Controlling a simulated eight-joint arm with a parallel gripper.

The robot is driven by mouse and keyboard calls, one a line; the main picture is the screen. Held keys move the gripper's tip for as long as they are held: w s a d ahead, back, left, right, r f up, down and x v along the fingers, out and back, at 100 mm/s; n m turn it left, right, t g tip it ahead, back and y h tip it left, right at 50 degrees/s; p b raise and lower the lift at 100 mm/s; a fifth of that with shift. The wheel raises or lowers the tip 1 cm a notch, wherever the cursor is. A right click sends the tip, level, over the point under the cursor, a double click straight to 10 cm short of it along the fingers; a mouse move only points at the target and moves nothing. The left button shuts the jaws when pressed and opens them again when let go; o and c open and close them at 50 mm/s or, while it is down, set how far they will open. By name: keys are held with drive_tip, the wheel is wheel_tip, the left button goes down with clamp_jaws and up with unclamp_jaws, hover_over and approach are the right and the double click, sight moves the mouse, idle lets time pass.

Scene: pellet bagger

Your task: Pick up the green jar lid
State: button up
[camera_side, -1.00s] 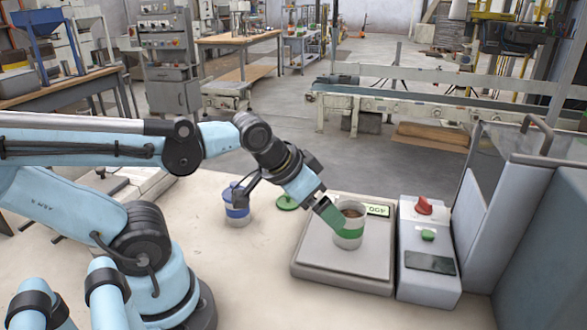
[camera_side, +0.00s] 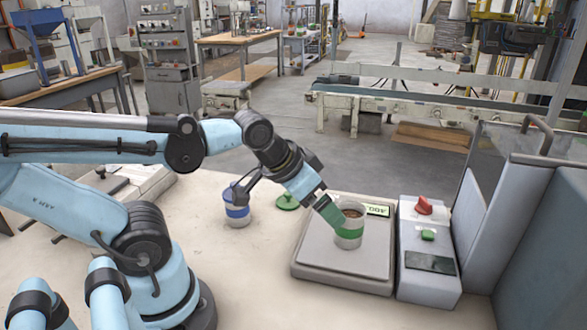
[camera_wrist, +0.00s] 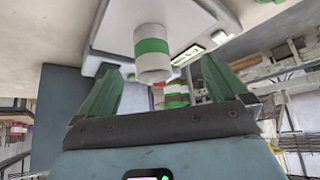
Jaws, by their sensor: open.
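The green jar lid (camera_side: 287,202) lies flat on the table, with its small knob up, between the blue-lidded jar and the scale. I cannot make it out in the wrist view. My gripper (camera_side: 336,220), with green fingers, is to the right of the lid, at the side of an open jar with a green band (camera_side: 349,233) on the scale. In the wrist view my gripper (camera_wrist: 162,82) has its fingers wide apart, with the green-banded jar (camera_wrist: 152,66) showing beyond and between them. Nothing is held. Whether a finger touches the jar is unclear.
The jar with a blue lid and band (camera_side: 237,212) stands left of the green lid. The grey scale (camera_side: 342,274) has a lit green display (camera_side: 377,210). A control box (camera_side: 428,272) with red and green controls stands right of it, beside a grey guarded machine (camera_side: 530,220). The front table is clear.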

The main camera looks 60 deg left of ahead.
drive_tip(key=w+a+r+n+g, duration=0.15)
drive_tip(key=w+a+g, duration=0.25)
drive_tip(key=a, duration=0.7)
drive_tip(key=n+g, duration=0.2)
drive_tip(key=g, duration=0.1)
hover_over(287, 193)
drive_tip(key=shift+m, duration=0.25)
drive_tip(key=f, duration=0.9)
drive_tip(key=shift+s+d+f, duration=0.1)
drive_tip(key=shift+d+f, duration=0.2)
drive_tip(key=shift+f, duration=0.1)
drive_tip(key=f, duration=0.4)
drive_tip(key=shift+a, duration=0.25)
drive_tip(key=shift+f, duration=0.75)
drive_tip(key=c, duration=1.1)
